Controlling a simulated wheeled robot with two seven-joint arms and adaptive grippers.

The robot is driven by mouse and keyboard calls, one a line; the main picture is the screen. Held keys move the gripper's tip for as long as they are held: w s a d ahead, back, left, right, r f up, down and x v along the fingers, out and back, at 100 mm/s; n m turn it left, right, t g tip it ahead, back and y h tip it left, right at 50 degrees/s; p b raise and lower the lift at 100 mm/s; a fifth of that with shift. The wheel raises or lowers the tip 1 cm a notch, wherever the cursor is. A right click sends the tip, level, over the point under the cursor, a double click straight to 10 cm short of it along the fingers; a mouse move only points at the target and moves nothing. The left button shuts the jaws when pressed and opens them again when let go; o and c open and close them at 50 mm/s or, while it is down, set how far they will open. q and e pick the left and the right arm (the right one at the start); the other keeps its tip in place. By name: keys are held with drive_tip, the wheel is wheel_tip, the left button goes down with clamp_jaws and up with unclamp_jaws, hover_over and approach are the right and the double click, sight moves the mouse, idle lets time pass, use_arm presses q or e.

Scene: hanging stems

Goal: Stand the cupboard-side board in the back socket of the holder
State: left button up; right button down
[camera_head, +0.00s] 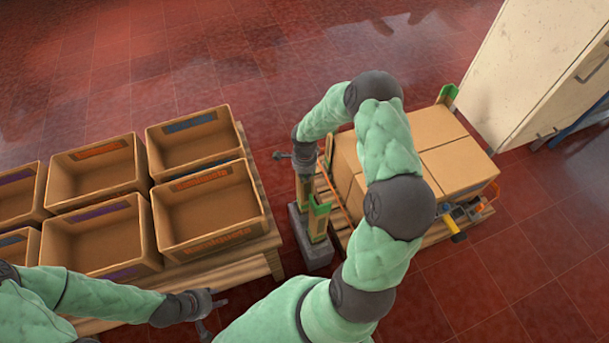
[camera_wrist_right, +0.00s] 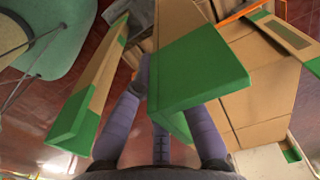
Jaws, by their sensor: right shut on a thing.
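My right gripper (camera_head: 303,160) is above the grey holder (camera_head: 316,258), beside the stacked boxes. In the wrist view its dark fingers (camera_wrist_right: 163,125) are shut on a wooden board with a green end (camera_wrist_right: 205,65). In the head view the held board (camera_head: 304,190) points down towards the holder; whether its foot is in a socket is hidden. A second green-topped board (camera_head: 318,222) stands upright in the holder's near part; it also shows left of the fingers in the wrist view (camera_wrist_right: 92,90). My left gripper (camera_head: 208,308) is open and empty, low at the left.
Cardboard boxes (camera_head: 435,140) sit on a pallet (camera_head: 475,218) right of the holder, with a green-tipped post (camera_head: 447,94) at the far corner. A pale cupboard (camera_head: 535,65) stands at the upper right. Open crates (camera_head: 208,205) fill a wooden table at the left.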

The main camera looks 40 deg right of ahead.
drive_tip(key=shift+f+b, duration=0.3)
drive_tip(key=shift+f, duration=0.2)
idle(0.4)
drive_tip(key=c, duration=1.2)
unclamp_jaws()
wheel_tip(320, 180, up, 12)
